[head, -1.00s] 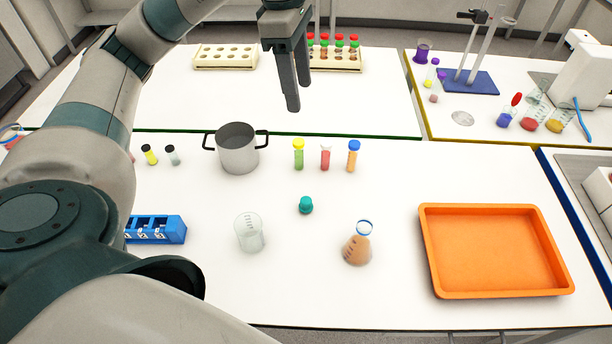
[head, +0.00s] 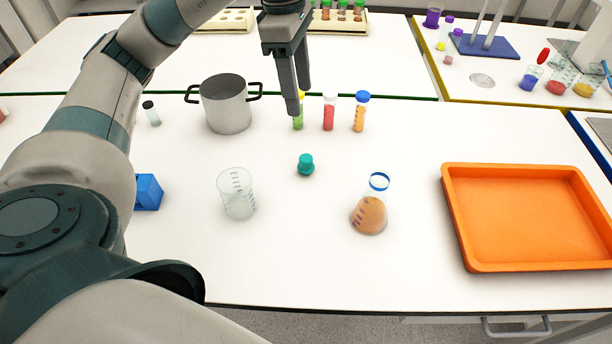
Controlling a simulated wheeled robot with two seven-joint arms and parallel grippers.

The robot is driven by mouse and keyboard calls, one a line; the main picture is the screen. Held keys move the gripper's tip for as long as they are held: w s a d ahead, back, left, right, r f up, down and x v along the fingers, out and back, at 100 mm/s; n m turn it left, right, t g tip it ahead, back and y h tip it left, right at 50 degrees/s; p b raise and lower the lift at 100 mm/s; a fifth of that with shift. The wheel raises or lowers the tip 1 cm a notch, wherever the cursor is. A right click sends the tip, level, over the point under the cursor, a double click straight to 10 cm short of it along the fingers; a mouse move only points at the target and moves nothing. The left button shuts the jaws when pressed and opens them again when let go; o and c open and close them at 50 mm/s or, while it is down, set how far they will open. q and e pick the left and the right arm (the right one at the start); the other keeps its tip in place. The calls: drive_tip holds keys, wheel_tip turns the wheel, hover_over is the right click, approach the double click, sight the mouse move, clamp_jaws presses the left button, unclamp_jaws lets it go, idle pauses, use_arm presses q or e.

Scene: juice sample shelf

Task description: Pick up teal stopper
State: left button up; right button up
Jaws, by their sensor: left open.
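The teal stopper (head: 306,165) stands on the white table, near the middle of the head view, between the beaker and the flask. My left gripper (head: 297,105) is open and empty, pointing down. In the picture it lies above the stopper and overlaps the green vial (head: 298,122), covering part of its yellow cap. The gripper and the stopper are apart. My right gripper is not in view.
A glass beaker (head: 237,195) and an orange-filled flask (head: 369,212) flank the stopper. Red (head: 328,115) and orange (head: 359,115) vials stand behind. A grey pot (head: 226,107) is back left, an orange tray (head: 530,268) right. A blue rack (head: 148,192) is partly hidden by my arm.

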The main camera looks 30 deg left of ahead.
use_arm(q)
wheel_tip(320, 180, down, 2)
drive_tip(key=shift+b, duration=0.45)
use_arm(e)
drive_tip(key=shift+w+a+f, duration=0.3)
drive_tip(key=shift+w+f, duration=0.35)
use_arm(q)
drive_tip(key=shift+f, duration=0.1)
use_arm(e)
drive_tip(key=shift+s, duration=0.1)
use_arm(q)
drive_tip(key=p, duration=0.3)
approach(308, 159)
drive_tip(key=f, duration=0.5)
drive_tip(key=shift+w+d+f, duration=0.1)
drive_tip(key=shift+d+f, duration=0.05)
drive_tip(key=shift+d, duration=0.2)
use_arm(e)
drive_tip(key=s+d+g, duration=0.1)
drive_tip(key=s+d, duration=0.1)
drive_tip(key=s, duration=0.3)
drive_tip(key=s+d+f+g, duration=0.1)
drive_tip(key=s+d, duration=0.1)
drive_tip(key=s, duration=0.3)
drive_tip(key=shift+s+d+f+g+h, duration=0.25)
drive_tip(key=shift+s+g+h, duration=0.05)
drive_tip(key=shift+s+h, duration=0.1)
